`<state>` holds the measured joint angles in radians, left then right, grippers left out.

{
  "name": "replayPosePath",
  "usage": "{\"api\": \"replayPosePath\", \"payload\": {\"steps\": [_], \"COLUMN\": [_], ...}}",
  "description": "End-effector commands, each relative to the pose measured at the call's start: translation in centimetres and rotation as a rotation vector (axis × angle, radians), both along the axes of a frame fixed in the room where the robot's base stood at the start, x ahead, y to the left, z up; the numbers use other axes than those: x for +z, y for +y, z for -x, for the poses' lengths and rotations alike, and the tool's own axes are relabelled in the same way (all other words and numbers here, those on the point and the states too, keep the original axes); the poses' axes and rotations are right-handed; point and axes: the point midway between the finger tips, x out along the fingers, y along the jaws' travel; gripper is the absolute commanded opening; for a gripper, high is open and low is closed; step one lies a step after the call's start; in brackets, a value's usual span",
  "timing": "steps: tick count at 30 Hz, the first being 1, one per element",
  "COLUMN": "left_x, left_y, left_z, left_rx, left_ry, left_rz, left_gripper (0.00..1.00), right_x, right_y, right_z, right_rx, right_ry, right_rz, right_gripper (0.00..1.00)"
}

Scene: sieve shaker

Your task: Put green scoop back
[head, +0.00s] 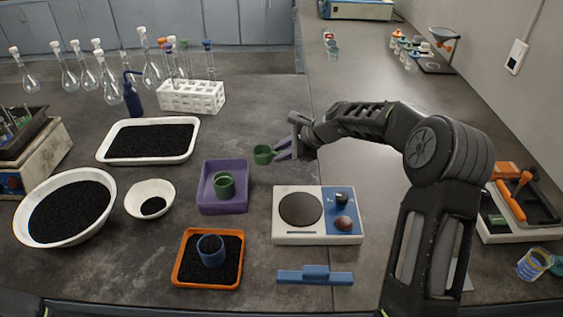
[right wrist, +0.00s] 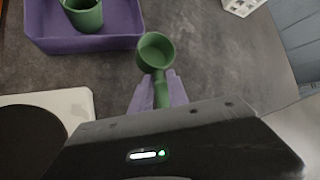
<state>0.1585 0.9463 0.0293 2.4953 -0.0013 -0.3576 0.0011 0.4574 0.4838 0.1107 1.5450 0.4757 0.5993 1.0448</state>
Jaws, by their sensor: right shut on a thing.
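The green scoop (head: 264,155) is held by its handle in my right gripper (head: 285,149), whose light purple fingers are shut on it. It is held to the right of the purple tray (head: 237,207); I cannot tell its exact height over the counter. The right wrist view also shows the scoop (right wrist: 155,52), cup outward, its inside looking empty, with the handle between the fingers (right wrist: 160,92). A green cup (head: 224,185) stands in the purple tray, and it shows at the top of the right wrist view (right wrist: 84,14). My left gripper is not in view.
An orange tray (head: 178,284) holds dark grains and a blue cup (head: 211,250). A scale-like device (head: 318,237) stands right of the purple tray, with a blue bar (head: 314,275) in front. White bowls (head: 24,234) and a white tray (head: 190,154) of dark grains lie left. A white rack (head: 205,106) stands behind.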

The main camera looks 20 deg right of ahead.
Motion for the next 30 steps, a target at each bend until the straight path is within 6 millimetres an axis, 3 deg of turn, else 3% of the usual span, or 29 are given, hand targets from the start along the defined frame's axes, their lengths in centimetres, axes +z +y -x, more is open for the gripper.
{"api": "replayPosePath", "payload": {"steps": [5,13,24,25,30], "left_x": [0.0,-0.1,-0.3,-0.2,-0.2], "left_y": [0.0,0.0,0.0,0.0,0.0], "left_z": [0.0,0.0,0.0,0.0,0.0], "left_rx": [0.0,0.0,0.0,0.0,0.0], "left_ry": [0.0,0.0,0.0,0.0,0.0], "left_rz": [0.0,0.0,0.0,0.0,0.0], "left_gripper": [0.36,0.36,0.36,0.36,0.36], "right_x": [-0.2,-3.6,-4.0,-3.9,-3.9], "right_y": [0.0,0.0,0.0,0.0,0.0], "right_z": [0.0,0.1,0.0,0.0,0.0], "right_rx": [-0.001,-0.001,0.0,0.0,0.001], "right_ry": [0.0,0.004,0.0,0.0,0.001], "right_rz": [-0.001,-0.002,0.0,0.0,0.0], "right_gripper": [0.0,0.0,0.0,0.22,0.29]}}
